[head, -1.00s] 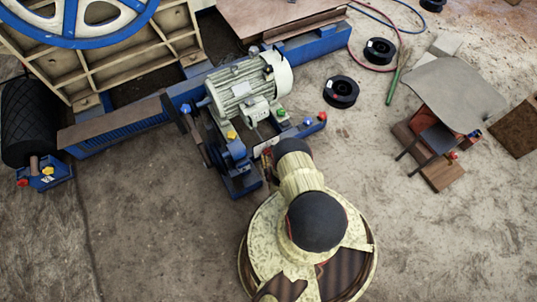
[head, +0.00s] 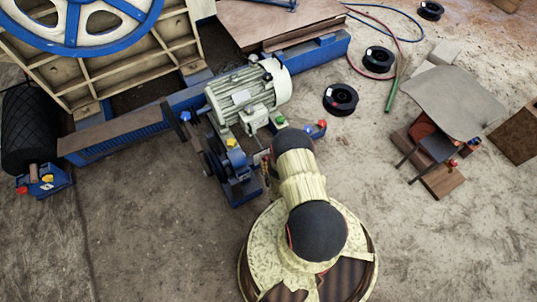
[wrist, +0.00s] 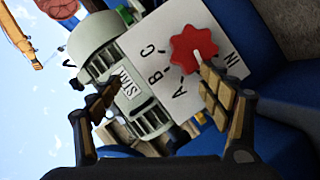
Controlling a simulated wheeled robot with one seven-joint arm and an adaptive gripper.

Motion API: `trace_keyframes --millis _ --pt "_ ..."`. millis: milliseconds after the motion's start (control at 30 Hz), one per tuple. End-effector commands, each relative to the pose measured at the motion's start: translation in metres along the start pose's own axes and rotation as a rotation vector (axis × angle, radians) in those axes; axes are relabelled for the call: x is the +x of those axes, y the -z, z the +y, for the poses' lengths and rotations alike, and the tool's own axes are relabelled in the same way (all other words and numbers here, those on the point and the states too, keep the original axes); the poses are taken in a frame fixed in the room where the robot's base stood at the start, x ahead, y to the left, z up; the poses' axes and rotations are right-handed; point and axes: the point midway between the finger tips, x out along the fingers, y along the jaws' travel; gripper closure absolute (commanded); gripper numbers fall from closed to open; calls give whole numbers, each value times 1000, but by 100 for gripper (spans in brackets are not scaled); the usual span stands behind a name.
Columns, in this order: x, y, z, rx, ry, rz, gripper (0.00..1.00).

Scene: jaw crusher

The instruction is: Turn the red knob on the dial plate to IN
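The red knob (wrist: 193,48) is lobed, with a short white mark. It sits on the white dial plate (wrist: 226,75) in the wrist view. The plate carries the letters A, B and C on its left and lower side and IN at its right. The mark's exact pointing is hard to tell. My gripper (wrist: 159,97) is open and empty. Its right finger overlaps the plate's lower part in the picture, just below the knob; its left finger is in front of the motor. No contact with the knob shows. In the head view my arm hides the gripper.
The grey motor (head: 248,92) stands beside the plate; it also fills the middle of the wrist view (wrist: 128,82). The blue frame (head: 115,137) runs along the machine. Floor at lower left is clear.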

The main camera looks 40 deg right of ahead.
Motion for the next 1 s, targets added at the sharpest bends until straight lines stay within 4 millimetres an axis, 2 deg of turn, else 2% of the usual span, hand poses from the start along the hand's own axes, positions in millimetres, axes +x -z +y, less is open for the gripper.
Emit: trace_keyframes --millis 33,300,1000 --pt "11 11 17 1 -24 15 36" --pt "7 25 37 0 -25 20 36" --pt "-2 24 37 0 -10 11 36"
